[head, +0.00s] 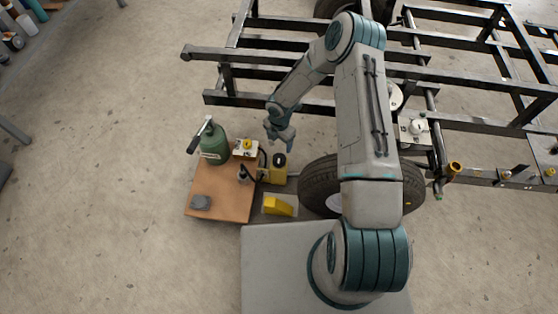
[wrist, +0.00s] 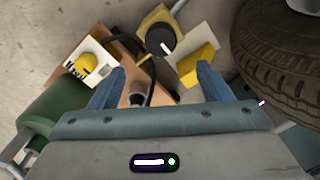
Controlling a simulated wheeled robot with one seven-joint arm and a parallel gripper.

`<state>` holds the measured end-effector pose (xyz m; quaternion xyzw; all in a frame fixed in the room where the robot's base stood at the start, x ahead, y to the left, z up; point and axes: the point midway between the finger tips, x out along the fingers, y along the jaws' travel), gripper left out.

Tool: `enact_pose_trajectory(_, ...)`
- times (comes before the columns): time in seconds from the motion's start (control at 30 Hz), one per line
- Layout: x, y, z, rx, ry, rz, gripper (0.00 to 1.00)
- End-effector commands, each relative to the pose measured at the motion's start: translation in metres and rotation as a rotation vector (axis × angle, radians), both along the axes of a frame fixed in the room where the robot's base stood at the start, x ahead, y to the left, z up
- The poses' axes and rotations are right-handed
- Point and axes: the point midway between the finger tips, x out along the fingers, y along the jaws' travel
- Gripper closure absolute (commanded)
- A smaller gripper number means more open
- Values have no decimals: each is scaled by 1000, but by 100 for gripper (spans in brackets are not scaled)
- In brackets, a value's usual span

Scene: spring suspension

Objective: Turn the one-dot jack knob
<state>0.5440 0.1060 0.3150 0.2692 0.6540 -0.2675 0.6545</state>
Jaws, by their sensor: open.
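A white box with a yellow knob (head: 246,144) stands at the wooden board's far right corner. In the wrist view this yellow knob (wrist: 89,62) lies left of my fingers, with small dark marks on the box's near face. A yellow unit with a round black top (head: 279,160) stands on the floor to its right; it also shows in the wrist view (wrist: 160,39). I cannot make out a single dot on either, so I cannot tell which is the one-dot jack knob. My gripper (head: 279,142) is open and empty above them; its fingers (wrist: 160,82) straddle no knob.
A tyre (head: 318,182) stands close right; a black metal frame (head: 290,68) is behind.

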Motion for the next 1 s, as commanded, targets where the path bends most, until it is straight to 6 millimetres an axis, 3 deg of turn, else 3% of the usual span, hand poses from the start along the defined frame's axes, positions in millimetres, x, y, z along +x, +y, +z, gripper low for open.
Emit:
enact_pose_trajectory(0.4, -2, 0, -85, -1, 3, -2, 28)
enact_pose_trajectory(0.6, -1, 0, -117, -2, 2, -2, 28)
enact_pose_trajectory(0.77, -1, 0, -129, -2, 2, -3, 28)
enact_pose_trajectory(1.0, -1, -1, -131, -2, 1, -3, 28)
